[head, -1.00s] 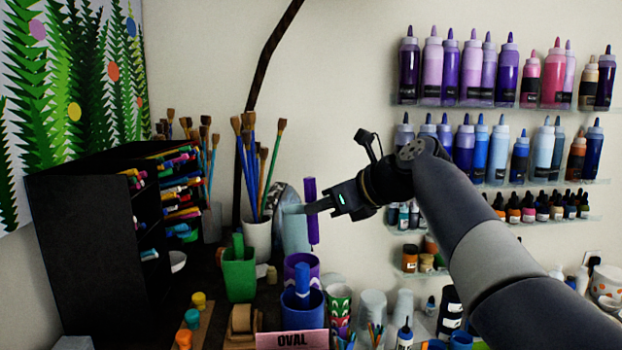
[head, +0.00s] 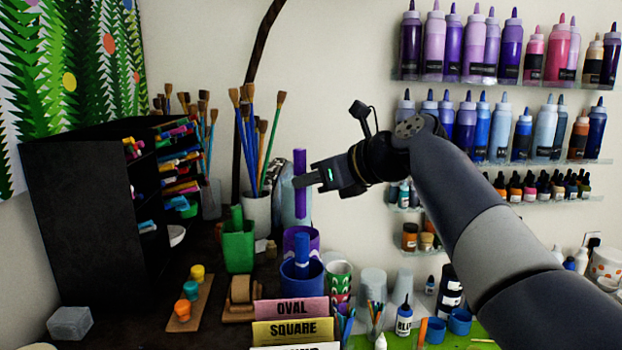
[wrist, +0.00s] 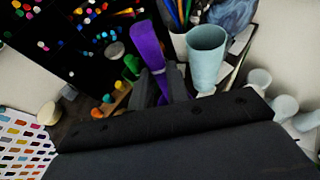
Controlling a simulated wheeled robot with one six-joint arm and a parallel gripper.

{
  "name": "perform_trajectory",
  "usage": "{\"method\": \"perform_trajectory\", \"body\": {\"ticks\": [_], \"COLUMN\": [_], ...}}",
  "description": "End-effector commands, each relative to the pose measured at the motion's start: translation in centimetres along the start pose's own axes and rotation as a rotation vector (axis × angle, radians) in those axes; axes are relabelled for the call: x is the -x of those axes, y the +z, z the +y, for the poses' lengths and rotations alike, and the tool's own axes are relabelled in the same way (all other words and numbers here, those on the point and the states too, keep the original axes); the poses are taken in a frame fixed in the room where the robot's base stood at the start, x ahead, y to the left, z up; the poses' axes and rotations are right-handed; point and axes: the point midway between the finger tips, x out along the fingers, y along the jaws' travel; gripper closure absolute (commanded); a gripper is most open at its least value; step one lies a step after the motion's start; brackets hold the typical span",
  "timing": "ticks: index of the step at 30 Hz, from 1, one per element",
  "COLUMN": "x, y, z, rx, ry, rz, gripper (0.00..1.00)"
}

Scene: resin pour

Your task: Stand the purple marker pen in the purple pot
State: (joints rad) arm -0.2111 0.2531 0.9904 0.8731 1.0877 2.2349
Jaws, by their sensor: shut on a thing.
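The purple marker pen (head: 300,163) is held upright in my gripper (head: 301,182), with its lower end just above the purple pot (head: 315,240) in the head view. The purple pot stands behind the blue pot (head: 301,278), which hides its lower front and holds a blue marker (head: 302,248). In the wrist view, the purple marker (wrist: 147,45) runs between the fingers of my gripper (wrist: 161,85).
A green pot (head: 238,250) with a green marker stands left of the purple pot. A white cup of brushes (head: 257,212) stands behind. A red-green patterned cup (head: 339,280) is at right. Label cards (head: 290,310) stand in front.

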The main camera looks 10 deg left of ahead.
Motion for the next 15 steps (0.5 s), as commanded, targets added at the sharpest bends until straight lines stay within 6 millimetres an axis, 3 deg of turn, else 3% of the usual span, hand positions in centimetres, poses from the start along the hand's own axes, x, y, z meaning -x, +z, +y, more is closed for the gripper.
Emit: {"method": "perform_trajectory", "body": {"ticks": [15], "x": [-1.5], "y": [-3.6], "z": [0.0], "rx": [0.001], "ry": [0.000], "rz": [0.001], "gripper": [1.00]}}
